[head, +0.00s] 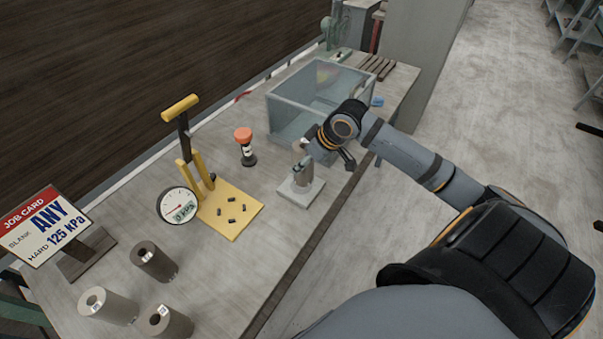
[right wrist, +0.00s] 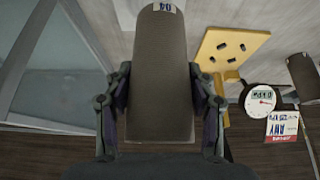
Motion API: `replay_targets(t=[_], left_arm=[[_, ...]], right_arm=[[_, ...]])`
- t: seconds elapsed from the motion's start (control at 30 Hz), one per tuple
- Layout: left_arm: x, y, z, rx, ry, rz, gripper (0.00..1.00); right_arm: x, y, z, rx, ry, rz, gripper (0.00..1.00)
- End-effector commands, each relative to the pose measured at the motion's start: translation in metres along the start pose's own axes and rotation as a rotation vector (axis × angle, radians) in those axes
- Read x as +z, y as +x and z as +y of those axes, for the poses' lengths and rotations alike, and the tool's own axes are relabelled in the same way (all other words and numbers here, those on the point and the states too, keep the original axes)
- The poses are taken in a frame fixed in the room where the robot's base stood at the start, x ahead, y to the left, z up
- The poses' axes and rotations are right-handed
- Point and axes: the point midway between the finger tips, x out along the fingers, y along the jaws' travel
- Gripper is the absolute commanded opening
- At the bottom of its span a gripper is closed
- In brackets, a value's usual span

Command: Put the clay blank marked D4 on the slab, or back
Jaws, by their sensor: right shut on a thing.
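The clay blank marked D4 (right wrist: 157,75) is a grey-brown cylinder with a white label at its far end in the right wrist view. My right gripper (right wrist: 160,90) is shut on it, one finger on each side. In the head view my right gripper (head: 303,165) is over a pale square slab (head: 291,194) near the table's front edge. The arm and fingers cover much of the blank there. I cannot tell whether the blank touches the slab. My left gripper is not in view.
A clear-walled bin (head: 285,118) stands just behind my right gripper. A yellow press (head: 238,226) with a gauge, an orange-topped tool (head: 244,145), a job card (head: 48,222) and blanks (head: 108,306) stand to the left. Table between press and slab is clear.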

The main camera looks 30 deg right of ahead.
Motion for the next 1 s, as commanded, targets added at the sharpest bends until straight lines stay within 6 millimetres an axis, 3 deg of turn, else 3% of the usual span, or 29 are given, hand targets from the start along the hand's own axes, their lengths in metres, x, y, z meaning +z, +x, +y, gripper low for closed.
replay_targets(t=[0.2, 0.43, 0.63, 1.0], left_arm=[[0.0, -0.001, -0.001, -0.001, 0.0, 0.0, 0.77], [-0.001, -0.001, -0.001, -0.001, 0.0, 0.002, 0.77], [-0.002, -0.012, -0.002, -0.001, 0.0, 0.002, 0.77], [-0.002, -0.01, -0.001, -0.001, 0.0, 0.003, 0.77]], right_arm=[[-0.003, 0.029, 0.015, 0.001, 0.004, 0.002, 0.0], [-0.003, 0.039, 0.019, 0.001, 0.002, 0.001, 0.0], [0.011, 0.062, 0.019, 0.001, 0.002, -0.001, 0.0], [0.015, 0.069, 0.02, 0.004, 0.0, -0.001, 0.0]])
